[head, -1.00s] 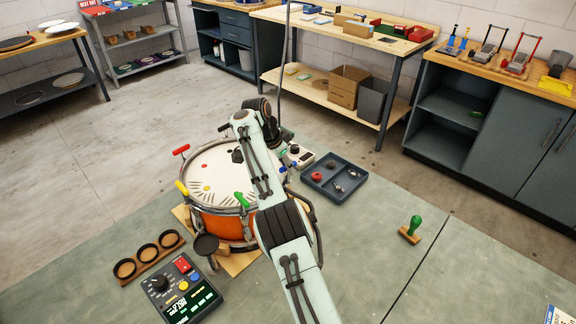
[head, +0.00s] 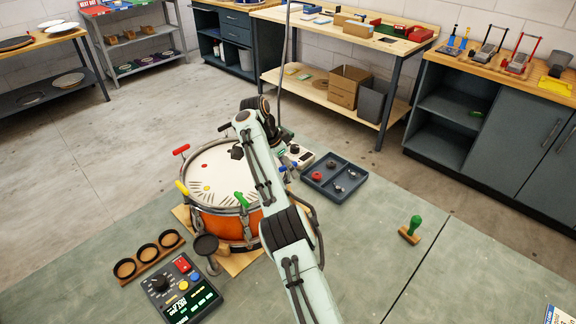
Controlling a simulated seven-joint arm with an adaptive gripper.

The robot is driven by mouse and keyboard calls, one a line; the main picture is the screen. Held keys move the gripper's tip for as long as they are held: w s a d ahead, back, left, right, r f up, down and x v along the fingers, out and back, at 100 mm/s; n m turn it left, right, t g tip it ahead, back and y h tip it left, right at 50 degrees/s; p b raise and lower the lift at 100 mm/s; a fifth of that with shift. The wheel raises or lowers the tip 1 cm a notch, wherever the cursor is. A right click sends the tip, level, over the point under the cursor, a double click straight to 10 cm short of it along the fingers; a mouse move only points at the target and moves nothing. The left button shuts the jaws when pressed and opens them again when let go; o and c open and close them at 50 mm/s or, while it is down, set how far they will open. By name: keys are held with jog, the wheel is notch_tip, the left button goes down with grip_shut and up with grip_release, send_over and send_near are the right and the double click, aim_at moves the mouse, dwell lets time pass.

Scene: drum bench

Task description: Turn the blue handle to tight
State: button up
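An orange drum (head: 211,222) with a white head stands on the bench with coloured handles around its rim. A red handle (head: 181,150) is at the back left, a yellow handle (head: 182,188) at the left and a green handle (head: 241,199) at the front. A black handle (head: 224,127) is at the back. My arm covers the drum's right side. Only a small bit of blue shows beside the arm there, so the blue handle's angle cannot be read. My gripper (head: 284,160) is down by that right side, mostly hidden behind my arm; its fingers cannot be made out.
A blue-grey tray (head: 350,195) with small parts lies right of the drum, by a pale device (head: 303,155). A green-handled stamp (head: 412,230) stands farther right. A control box (head: 181,291) and a rack of black rings (head: 146,258) lie at front left. The right bench is mostly clear.

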jog(key=shift+a+r, duration=0.2)
jog(key=shift+r, duration=0.3)
jog(key=shift+v, duration=1.15)
jog(key=s+a, duration=0.2)
jog(key=a, duration=0.1)
jog(key=s+a, duration=0.2)
jog(key=a, duration=0.2)
jog(key=s+a, duration=0.1)
jog(key=a, duration=0.2)
jog(key=shift+s+a+f, duration=0.15)
jog(key=shift+s+a, duration=0.15)
jog(key=shift+s, duration=0.1)
